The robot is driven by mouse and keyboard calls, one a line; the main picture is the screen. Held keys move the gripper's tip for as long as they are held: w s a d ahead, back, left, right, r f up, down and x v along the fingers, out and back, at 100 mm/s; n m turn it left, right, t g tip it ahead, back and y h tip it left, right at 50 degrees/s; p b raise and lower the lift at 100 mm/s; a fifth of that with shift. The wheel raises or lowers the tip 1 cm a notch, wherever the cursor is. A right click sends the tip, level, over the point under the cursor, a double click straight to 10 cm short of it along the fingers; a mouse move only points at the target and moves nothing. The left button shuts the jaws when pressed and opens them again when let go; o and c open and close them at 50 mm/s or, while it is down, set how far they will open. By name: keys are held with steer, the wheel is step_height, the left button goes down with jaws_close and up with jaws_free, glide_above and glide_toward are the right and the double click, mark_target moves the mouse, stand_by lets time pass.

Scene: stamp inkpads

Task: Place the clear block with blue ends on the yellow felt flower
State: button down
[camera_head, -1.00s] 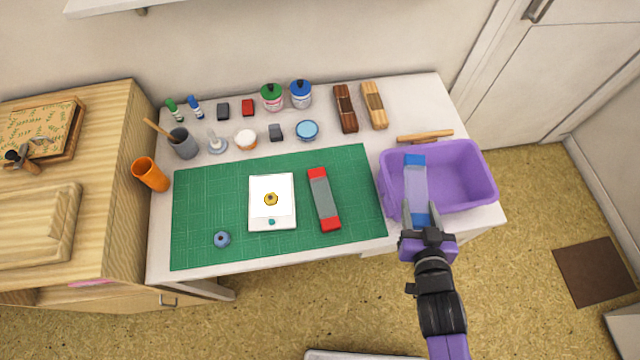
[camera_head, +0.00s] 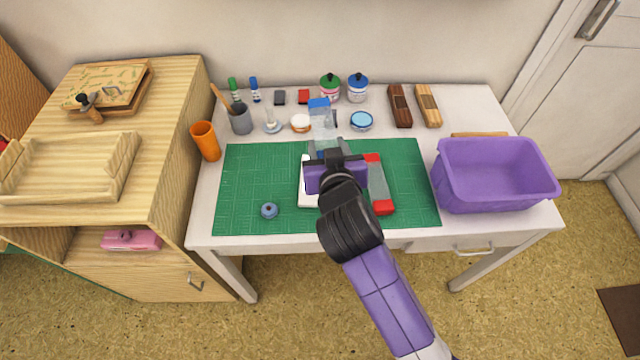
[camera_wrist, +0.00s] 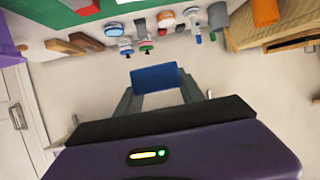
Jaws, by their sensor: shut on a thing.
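My gripper (camera_head: 328,150) is shut on the clear block with blue ends (camera_head: 320,104) and holds it up above the green mat. In the wrist view a blue end of the block (camera_wrist: 157,78) shows between the fingers. The white card (camera_head: 308,192) on the mat is mostly hidden behind my gripper and arm. The yellow felt flower is hidden from view now. A second clear block with red ends (camera_head: 383,207) lies on the mat just right of my gripper.
The purple bin (camera_head: 497,190) stands at the right of the table. A blue ring-like piece (camera_head: 269,211) lies on the mat's left part. Jars, stamps, an orange cup (camera_head: 206,142) and a grey cup (camera_head: 240,120) line the back and left.

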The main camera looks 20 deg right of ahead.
steer(key=r, duration=0.1)
steer(key=w+r+m+h+b, duration=0.1)
steer(key=r, duration=0.1)
steer(key=shift+w+r, duration=0.1)
steer(key=shift+r, duration=0.05)
step_height(320, 180, down, 20)
steer(key=shift+r+b, duration=0.2)
steer(key=shift+b, duration=0.35)
steer(key=shift+f, duration=0.2)
steer(key=c, duration=0.7)
jaws_free()
steer(key=shift+r, duration=0.2)
steer(key=b+v, duration=0.1)
steer(key=v, duration=1.1)
steer(key=shift+r+b, duration=0.15)
steer(key=shift+b, duration=0.2)
